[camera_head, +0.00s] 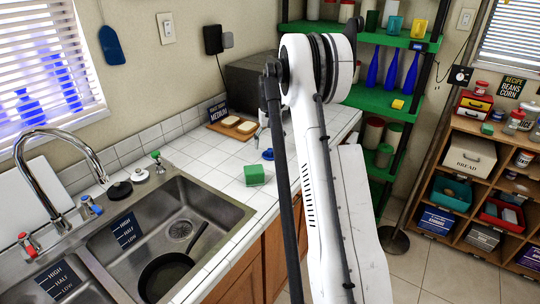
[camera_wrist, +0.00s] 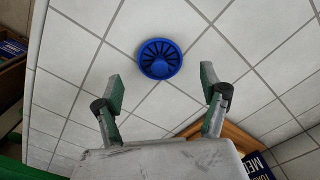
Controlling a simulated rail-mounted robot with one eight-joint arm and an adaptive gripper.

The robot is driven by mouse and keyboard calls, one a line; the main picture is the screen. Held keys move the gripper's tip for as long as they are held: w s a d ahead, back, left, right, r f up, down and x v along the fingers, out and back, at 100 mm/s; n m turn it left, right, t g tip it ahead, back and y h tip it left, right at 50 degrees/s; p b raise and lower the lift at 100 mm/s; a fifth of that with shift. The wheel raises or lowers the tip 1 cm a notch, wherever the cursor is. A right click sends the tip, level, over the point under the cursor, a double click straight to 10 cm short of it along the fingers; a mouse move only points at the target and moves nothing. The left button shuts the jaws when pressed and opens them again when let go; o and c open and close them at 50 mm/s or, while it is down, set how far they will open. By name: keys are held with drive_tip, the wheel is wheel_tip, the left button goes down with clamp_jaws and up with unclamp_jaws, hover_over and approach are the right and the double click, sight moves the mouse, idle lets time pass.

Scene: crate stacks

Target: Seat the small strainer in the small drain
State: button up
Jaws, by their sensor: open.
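A round blue strainer (camera_wrist: 160,59) with dark radial slots lies flat on the white tiled counter. In the head view it shows as a small blue shape (camera_head: 267,155) beside my arm. My gripper (camera_wrist: 162,84) is open and empty above the counter, and the strainer appears beyond and roughly between its fingertips, apart from them. In the head view my arm hides most of the gripper. A round drain (camera_head: 180,230) shows in the floor of the right sink basin. The left basin's floor is mostly out of view.
A dark pan (camera_head: 165,274) lies in the right basin (camera_head: 230,207) near the drain. A green sponge block (camera_head: 254,175) sits on the counter. A wooden board (camera_head: 232,128) with bread is farther back. A black stopper (camera_head: 119,190) and faucet (camera_head: 60,140) stand behind the basins.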

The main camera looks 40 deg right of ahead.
sight(270, 149)
drive_tip(key=shift+f, duration=1.75)
drive_tip(key=shift+s, duration=0.1)
clamp_jaws()
